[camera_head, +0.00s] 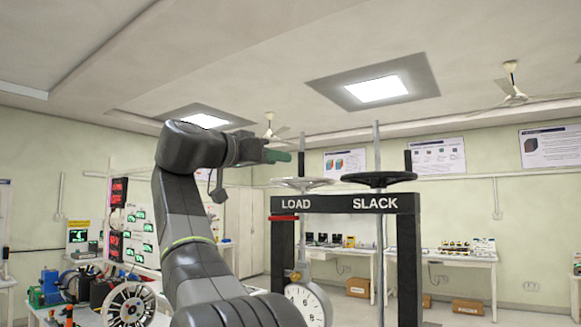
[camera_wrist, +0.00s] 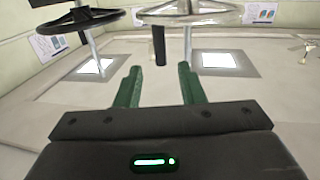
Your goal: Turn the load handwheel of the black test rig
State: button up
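The black test rig (camera_head: 340,204) stands right of centre in the head view, its crossbar lettered LOAD and SLACK. The load handwheel (camera_head: 303,184) is silver-grey and lies flat above LOAD; in the wrist view its pale rim (camera_wrist: 168,20) is at the top, right of centre. The black slack handwheel (camera_head: 379,178) is above SLACK and shows at the wrist view's upper left (camera_wrist: 78,22). My gripper (camera_head: 288,157) is a little above the load handwheel, to its left. In the wrist view its two green fingers (camera_wrist: 159,72) are apart with nothing between them, clear of the rim.
A round dial gauge (camera_head: 305,303) hangs under the LOAD side. A tall threaded rod (camera_head: 377,145) rises through the slack handwheel. Benches (camera_head: 455,257) with equipment stand behind. A spoked wheel (camera_head: 130,305) and other apparatus are at lower left.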

aim_at(299, 162)
jog(key=v, duration=0.4)
jog(key=shift+s+a, duration=0.25)
jog(key=shift+s, duration=0.05)
jog(key=shift+w+d, duration=0.1)
jog(key=p+x, duration=0.2)
jog(key=x, duration=1.1)
jog(key=shift+w+d, duration=0.25)
jog(key=shift+s, duration=0.1)
